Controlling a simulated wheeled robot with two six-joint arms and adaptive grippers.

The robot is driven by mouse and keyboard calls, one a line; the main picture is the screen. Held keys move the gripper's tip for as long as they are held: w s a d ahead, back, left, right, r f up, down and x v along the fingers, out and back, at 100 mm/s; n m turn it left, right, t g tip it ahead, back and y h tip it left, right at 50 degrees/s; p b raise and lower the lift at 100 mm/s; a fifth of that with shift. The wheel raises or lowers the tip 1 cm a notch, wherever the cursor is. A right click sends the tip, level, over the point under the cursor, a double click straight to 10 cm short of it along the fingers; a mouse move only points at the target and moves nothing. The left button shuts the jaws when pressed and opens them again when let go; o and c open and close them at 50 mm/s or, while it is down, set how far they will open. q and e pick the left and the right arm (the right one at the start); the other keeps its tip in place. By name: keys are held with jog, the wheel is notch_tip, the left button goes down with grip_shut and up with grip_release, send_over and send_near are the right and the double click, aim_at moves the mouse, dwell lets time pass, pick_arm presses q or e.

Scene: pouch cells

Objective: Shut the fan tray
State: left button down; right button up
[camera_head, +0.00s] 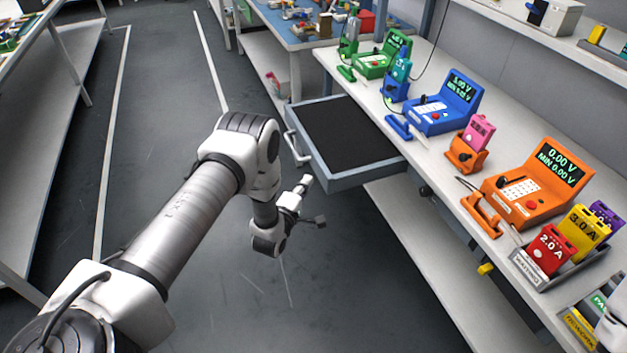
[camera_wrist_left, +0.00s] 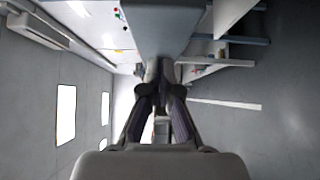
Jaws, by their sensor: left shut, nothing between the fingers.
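The fan tray appears to be the open grey drawer (camera_head: 345,183) with a dark lining, pulled out from under the white bench in the head view. Its pale bar handle (camera_head: 291,146) is on the front face, toward the left. My left gripper (camera_head: 306,182) is just in front of and below the drawer's near front corner, apart from the handle. Its fingers are together and empty; they also show in the left wrist view (camera_wrist_left: 160,72). A grey panel (camera_wrist_left: 162,25) lies beyond the fingertips there, probably the drawer.
The white bench (camera_head: 425,165) carries meters, including a blue one (camera_head: 447,104) and an orange one (camera_head: 533,185), and coloured pouch cells. A lower shelf (camera_head: 420,240) runs beneath the bench. The floor left of the drawer is clear.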

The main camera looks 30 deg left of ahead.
pick_arm(q)
jog(key=shift+w+d, duration=0.8)
jog(key=shift+w, duration=0.05)
